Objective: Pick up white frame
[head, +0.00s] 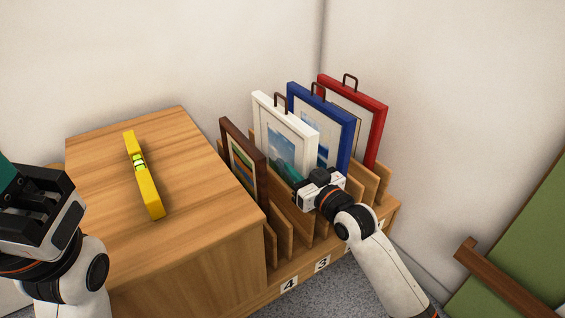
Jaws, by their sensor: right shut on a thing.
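The white frame (287,118) holds a landscape print and has a dark handle on its top edge. It stands in the wooden slotted rack, between a brown frame (243,160) and a blue frame (345,138). My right gripper (312,180) is at its lower right edge and is shut on it. The gripper hides that lower corner. My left gripper (38,205) is at the far left, away from the frames; its fingertips do not show clearly.
A red frame (378,125) stands behind the blue one. The rack (310,262) has dividers and number labels. A wooden cabinet (185,240) with a yellow level (143,175) on top adjoins it. Walls are close behind. A green board with brown edging (500,280) is at right.

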